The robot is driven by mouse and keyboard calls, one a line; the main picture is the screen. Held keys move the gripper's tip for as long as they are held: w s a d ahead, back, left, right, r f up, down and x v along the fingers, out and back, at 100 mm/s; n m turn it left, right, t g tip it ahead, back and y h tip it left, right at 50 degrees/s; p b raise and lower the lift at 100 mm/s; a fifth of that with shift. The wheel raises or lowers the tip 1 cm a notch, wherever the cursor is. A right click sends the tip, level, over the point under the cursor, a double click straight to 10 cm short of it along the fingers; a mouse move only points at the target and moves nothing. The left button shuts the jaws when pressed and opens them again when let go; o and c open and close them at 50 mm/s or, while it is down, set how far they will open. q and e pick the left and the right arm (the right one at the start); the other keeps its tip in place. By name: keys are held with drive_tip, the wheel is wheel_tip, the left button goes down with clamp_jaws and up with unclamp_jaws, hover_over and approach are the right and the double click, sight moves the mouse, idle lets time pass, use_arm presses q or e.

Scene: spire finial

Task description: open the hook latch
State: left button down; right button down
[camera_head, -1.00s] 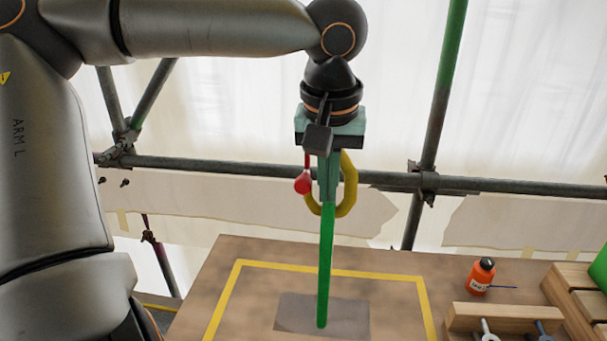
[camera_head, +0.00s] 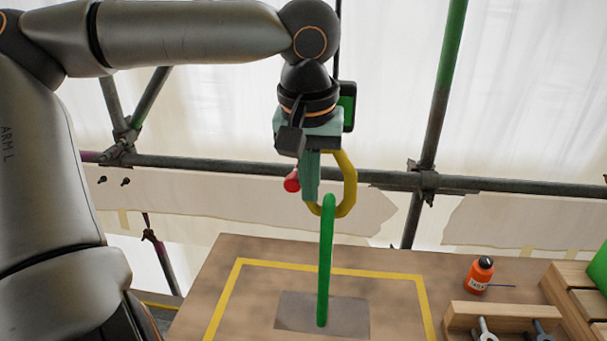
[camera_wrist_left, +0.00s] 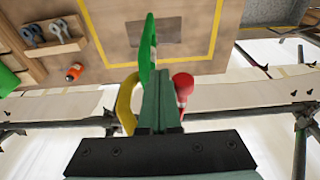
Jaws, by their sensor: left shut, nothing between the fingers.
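My left gripper (camera_head: 309,198) points down, with its teal fingers shut and empty. It shows in the left wrist view (camera_wrist_left: 160,100) as well. A red knob (camera_head: 291,180) sits just left of the fingers; in the left wrist view it is at their right side (camera_wrist_left: 183,85). Whether they touch is unclear. A yellow hook-shaped loop (camera_head: 349,185) is just right of the fingers, its upper end hidden by the gripper. Its bottom is at the top of the green post (camera_head: 325,265); the exact contact is unclear. My right gripper is not in view.
A black-framed green block (camera_head: 347,103) shows behind the wrist below a dark line. The post stands on a grey plate (camera_head: 350,318) inside a yellow outline on the table (camera_head: 225,262). An orange bottle (camera_head: 480,274) and wooden rack (camera_head: 500,316) are at right. Scaffold tubes cross behind.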

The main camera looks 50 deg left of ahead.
use_arm(q)
drive_tip(key=shift+s+a+r, duration=0.1)
idle(0.3)
drive_tip(key=shift+s+a+r+p, duration=0.2)
drive_tip(key=shift+s+a+p, duration=0.15)
drive_tip(key=shift+s+a, duration=0.25)
drive_tip(key=shift+a, duration=0.05)
